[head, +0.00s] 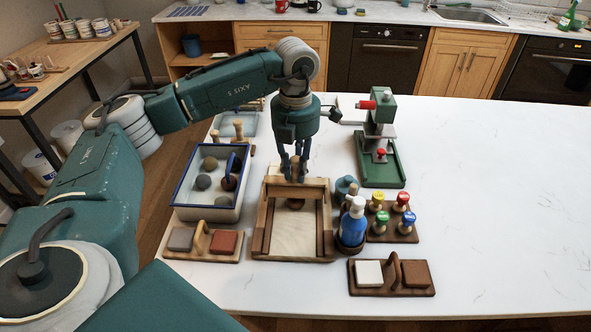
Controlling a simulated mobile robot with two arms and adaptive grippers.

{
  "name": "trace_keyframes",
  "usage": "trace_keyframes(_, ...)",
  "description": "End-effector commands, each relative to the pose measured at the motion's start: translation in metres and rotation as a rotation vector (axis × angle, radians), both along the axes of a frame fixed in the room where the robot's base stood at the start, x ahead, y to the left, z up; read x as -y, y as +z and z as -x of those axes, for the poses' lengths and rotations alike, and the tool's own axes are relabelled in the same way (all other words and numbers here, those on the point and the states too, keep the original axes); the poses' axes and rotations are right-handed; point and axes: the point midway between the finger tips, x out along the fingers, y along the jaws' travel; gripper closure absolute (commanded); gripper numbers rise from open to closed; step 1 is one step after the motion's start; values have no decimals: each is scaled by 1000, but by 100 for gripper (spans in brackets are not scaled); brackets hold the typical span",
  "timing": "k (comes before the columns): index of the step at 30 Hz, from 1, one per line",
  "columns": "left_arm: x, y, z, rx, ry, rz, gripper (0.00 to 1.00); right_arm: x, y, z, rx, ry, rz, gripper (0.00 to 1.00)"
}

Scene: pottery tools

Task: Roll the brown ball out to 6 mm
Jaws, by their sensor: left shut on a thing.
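My left gripper (297,176) points straight down at the far end of a wooden rolling frame (265,228). It is shut on a wooden crossbar (312,187) that lies across the frame's side rails. A brown round piece (295,204) shows just in front of the crossbar on the pale board (293,232); the rest of it is hidden, so its thickness cannot be told. My right gripper is not in view.
A blue-rimmed tray (207,214) with several balls stands left of the frame. A green press (380,172), a blue bottle (353,224) and several coloured stamps (379,222) stand to the right. Boards with blocks (202,257) (392,291) lie in front. The table's right side is clear.

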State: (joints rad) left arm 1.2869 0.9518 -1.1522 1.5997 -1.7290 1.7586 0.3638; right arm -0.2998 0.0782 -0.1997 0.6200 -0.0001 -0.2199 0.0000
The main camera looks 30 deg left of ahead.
Motion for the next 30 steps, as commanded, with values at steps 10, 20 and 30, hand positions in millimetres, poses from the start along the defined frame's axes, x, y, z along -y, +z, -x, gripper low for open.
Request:
trace_keyframes(10, -4, -4, -5, -5, 0, -2, 100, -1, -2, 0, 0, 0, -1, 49)
trace_keyframes(20, 1, -6, 4, -5, -1, -2, 100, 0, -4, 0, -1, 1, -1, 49)
trace_keyframes(30, 3, -6, 6, -5, 0, -2, 100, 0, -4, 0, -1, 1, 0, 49)
